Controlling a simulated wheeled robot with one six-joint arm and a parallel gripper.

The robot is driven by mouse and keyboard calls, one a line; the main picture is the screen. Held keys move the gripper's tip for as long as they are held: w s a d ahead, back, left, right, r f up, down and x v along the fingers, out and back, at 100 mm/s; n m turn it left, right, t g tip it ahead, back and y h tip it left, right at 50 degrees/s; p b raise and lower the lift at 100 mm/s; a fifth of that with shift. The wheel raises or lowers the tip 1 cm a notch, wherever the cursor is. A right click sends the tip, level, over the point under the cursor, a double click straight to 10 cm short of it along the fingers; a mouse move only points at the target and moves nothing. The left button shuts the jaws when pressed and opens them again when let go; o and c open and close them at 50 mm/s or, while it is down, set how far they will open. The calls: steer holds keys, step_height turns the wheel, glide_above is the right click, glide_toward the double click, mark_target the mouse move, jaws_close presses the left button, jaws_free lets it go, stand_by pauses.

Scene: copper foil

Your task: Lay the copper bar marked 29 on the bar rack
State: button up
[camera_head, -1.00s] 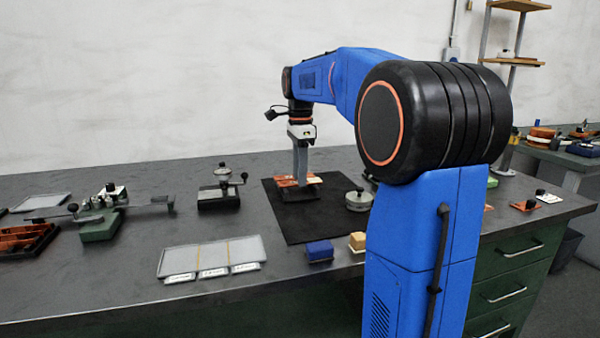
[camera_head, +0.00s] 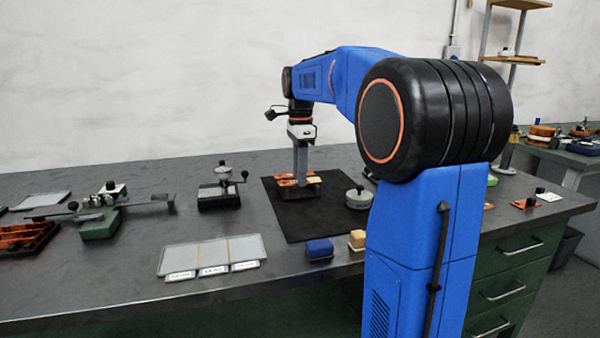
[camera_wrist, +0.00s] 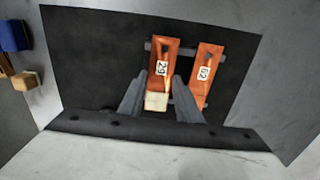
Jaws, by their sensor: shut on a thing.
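The copper bar marked 29 (camera_wrist: 164,60) lies between the two grey fingers of my gripper (camera_wrist: 158,88) in the wrist view. My gripper is shut on it near its pale near end. A second copper bar with a similar number tag (camera_wrist: 207,60), apparently 62, lies beside it to the right. The bar rack (camera_wrist: 189,47) shows as grey strips at the bars' far ends. In the head view my gripper (camera_head: 300,182) points straight down at the rack and copper bars. Whether bar 29 touches the rack or hangs just above it, I cannot tell.
A black mat (camera_head: 292,222) lies under the rack. A round metal piece (camera_head: 358,198) stands right of it. A blue block (camera_head: 319,249) and a tan block (camera_head: 357,240) sit at the front. A grey labelled tray (camera_head: 212,256) and a small device (camera_head: 220,190) are left.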

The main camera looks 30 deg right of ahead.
steer(key=shift+f, duration=0.3)
stand_by(0.6)
steer(key=o, duration=0.9)
steer(key=shift+r, duration=0.3)
steer(key=shift+r, duration=1.25)
steer(key=o, duration=0.6)
steer(key=shift+c, duration=0.2)
